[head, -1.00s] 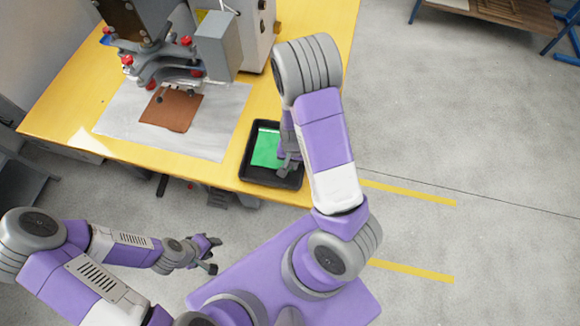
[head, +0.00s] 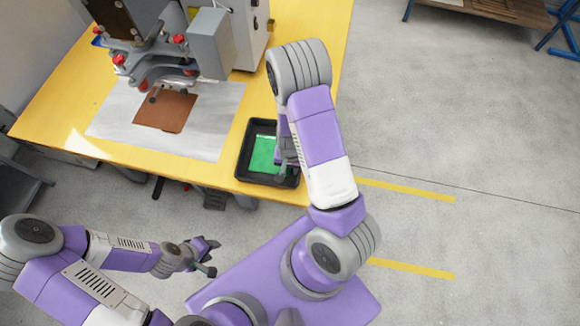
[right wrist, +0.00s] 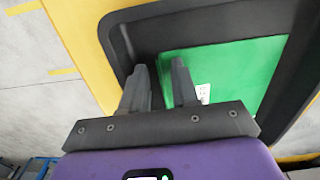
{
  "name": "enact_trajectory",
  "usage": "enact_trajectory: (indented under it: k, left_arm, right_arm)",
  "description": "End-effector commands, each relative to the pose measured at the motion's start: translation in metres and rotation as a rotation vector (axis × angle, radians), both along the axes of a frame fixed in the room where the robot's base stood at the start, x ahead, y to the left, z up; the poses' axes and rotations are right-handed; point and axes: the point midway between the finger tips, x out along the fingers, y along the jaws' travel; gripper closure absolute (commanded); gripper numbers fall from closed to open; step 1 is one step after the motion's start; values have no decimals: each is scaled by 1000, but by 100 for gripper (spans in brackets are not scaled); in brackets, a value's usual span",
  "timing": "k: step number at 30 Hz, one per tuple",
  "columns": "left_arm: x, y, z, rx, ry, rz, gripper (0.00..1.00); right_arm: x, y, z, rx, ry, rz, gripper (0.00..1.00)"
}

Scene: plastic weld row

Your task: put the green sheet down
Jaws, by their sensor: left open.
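The green sheet (head: 263,153) lies in the black tray (head: 242,171) at the front right corner of the yellow table. In the right wrist view the sheet (right wrist: 232,65) lies largely flat inside the tray (right wrist: 122,20), with a small white label near my fingers. My right gripper (right wrist: 160,68) points down into the tray at the sheet's edge. Its fingers stand apart, with a gap between them. In the head view my right arm partly hides this gripper and the tray's right side. My left gripper (head: 211,257) is open and empty, in front of the table.
A welding press (head: 170,60) with red knobs stands on the yellow table (head: 60,100) left of the tray. A brown sheet (head: 165,110) lies on a pale plate (head: 205,140) under it.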

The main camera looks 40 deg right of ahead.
Motion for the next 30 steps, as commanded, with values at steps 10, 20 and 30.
enact_trajectory:
  k: [10,20,30]
  left_arm:
    - [0,0,4,0,0,0,57]
    - [0,0,29,0,0,0,57]
    - [0,0,49,0,0,0,57]
  right_arm:
    - [0,0,5,0,0,0,71]
    - [1,1,70,-1,-5,3,71]
    - [0,0,120,0,-1,1,71]
